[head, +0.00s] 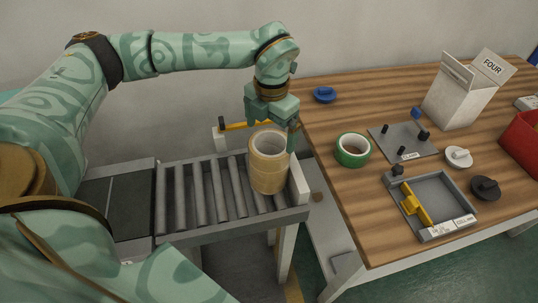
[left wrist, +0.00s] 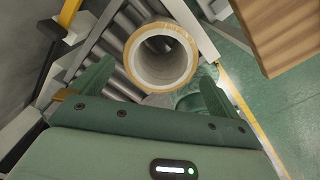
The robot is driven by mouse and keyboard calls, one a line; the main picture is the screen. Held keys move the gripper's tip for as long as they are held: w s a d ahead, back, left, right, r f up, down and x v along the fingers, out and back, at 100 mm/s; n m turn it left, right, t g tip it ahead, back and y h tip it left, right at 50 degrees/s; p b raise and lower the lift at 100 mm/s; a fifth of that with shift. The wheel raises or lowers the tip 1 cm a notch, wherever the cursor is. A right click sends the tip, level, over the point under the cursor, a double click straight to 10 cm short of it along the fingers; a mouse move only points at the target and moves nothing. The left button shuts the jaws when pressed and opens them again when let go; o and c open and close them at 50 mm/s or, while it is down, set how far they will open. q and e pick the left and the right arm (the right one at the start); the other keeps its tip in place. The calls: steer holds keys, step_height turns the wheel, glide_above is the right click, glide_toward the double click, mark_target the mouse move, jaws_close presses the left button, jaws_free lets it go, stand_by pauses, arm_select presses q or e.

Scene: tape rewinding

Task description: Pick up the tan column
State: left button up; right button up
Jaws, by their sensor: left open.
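The tan column (head: 268,168), a stack of tape rolls with a hollow centre, stands upright at the right end of the roller conveyor (head: 200,195). Its open top ring also shows in the left wrist view (left wrist: 188,67). My left gripper (head: 274,122) is at the column's top, on its far side in the head view, pointing down. In the left wrist view the fingers are spread wide, with the column's ring between and just beyond the tips and nothing gripped. I cannot tell whether a finger touches it. My right gripper is not in view.
A white end stop (head: 299,184) stands right beside the column. A yellow-and-black bar (head: 233,126) lies behind it. The wooden table (head: 330,210) on the right holds a green tape roll (head: 352,149), a grey tray (head: 452,190), a white box (head: 455,98) and a red container (head: 523,140).

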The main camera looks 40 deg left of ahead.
mark_target(269, 151)
arm_select(q)
step_height(269, 151, down, 3)
steer(key=shift+r, duration=0.2)
step_height(269, 151, down, 5)
steer(key=b, duration=0.2)
steer(key=shift+a+b, duration=0.1)
steer(key=shift+b, duration=0.2)
steer(key=shift+s, duration=0.1)
steer(key=shift+c, duration=0.3)
steer(key=shift+r, duration=0.1)
steer(key=c, duration=1)
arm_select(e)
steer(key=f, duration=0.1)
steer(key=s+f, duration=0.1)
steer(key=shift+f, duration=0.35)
